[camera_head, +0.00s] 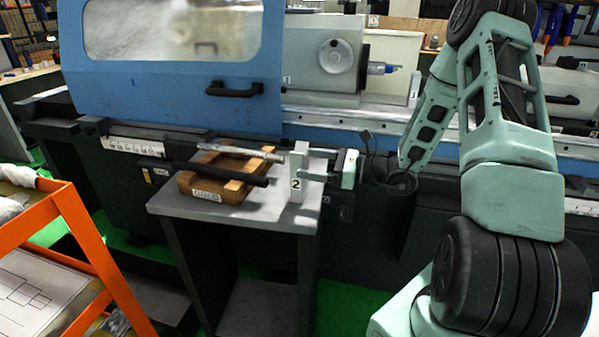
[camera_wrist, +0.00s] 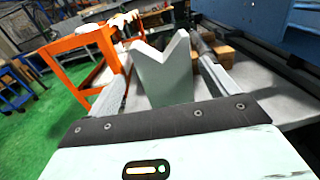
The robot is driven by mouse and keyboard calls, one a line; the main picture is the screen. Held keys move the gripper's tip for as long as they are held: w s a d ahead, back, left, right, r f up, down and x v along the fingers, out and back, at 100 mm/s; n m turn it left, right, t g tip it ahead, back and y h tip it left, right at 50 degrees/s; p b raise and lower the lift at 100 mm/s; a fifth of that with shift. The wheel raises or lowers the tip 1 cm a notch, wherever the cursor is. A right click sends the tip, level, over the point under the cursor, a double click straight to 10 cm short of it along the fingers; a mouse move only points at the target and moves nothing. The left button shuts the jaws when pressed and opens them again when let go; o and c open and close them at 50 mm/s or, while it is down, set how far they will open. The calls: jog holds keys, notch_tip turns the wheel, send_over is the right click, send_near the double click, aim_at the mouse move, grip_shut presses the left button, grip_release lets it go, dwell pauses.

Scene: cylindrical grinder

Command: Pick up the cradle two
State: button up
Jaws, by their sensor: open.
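Cradle two (camera_head: 297,182) is a pale upright block marked "2" on the right end of the small grey table. In the wrist view the cradle (camera_wrist: 165,78) shows a V-shaped notch at its top. My gripper (camera_head: 318,165) reaches it from the right in the head view. In the wrist view my gripper (camera_wrist: 160,65) is open, with one finger on each side of the cradle. A narrow gap shows on the left; whether the right finger touches is unclear. The cradle's foot is hidden behind the gripper in the wrist view.
A wooden rack (camera_head: 207,186) with long rods lies left of the cradle on the grey table (camera_head: 232,214). The blue grinder (camera_head: 170,100) stands close behind. An orange-framed cart (camera_head: 75,215) is at the left, with green floor between it and the table.

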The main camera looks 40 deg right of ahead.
aim_at(292, 158)
jog(key=x, duration=0.3)
jog(key=p+x, duration=0.1)
jog(key=x, duration=0.1)
jog(key=shift+w, duration=0.45)
jog(key=c, duration=1.6)
jog(key=shift+r, duration=0.15)
